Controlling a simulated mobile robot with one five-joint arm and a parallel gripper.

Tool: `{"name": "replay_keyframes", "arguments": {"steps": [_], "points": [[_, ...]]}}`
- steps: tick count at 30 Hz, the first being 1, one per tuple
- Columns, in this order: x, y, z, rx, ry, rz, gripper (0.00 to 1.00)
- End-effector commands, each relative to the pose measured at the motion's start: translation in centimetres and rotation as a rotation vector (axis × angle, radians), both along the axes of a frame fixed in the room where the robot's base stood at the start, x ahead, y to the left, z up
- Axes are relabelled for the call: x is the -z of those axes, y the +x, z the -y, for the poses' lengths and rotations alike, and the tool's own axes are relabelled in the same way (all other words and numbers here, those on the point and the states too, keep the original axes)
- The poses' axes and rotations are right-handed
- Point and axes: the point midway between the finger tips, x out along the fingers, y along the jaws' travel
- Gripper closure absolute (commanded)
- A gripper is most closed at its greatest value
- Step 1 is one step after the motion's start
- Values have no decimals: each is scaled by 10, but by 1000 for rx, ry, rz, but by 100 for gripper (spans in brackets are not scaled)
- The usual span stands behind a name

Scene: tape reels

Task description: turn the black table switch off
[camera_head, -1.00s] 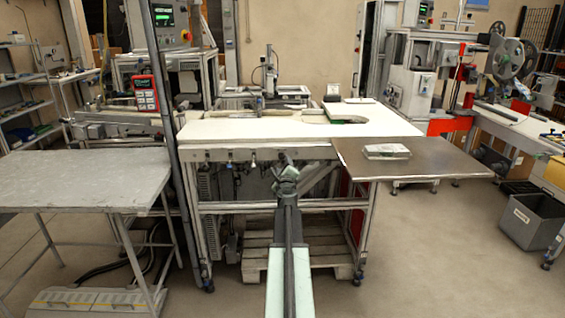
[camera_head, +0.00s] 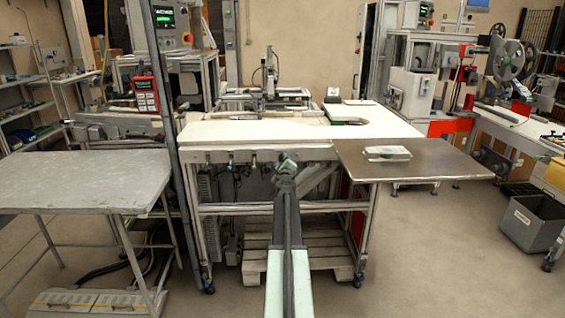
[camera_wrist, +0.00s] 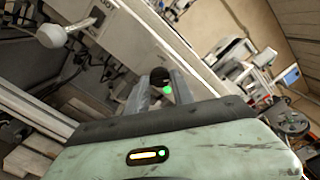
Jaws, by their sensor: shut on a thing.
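The black table switch (camera_wrist: 159,75) shows in the wrist view as a small round black knob between my fingertips, on the front of the white-topped table (camera_head: 300,130). My gripper (camera_wrist: 160,84) is shut on it, with one grey finger on each side. A green spot (camera_wrist: 168,90) shows just below the knob; I cannot tell whether it is part of the switch. In the head view, my gripper (camera_head: 286,162) is at the table's front edge and hides the switch. The knob's turned position cannot be read.
In the wrist view, a white ball-shaped knob (camera_wrist: 51,36) sticks out at the upper left. In the head view, a brown side table (camera_head: 440,165) adjoins on the right and a grey table (camera_head: 80,180) stands on the left.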

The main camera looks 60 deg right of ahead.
Motion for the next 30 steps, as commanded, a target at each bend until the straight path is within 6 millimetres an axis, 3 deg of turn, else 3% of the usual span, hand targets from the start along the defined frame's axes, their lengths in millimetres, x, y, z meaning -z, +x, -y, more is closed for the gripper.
{"name": "replay_keyframes", "arguments": {"steps": [11,30], "points": [[0,-1,0,0,-79,-110,100],[1,-2,0,1,-420,-589,100]]}}
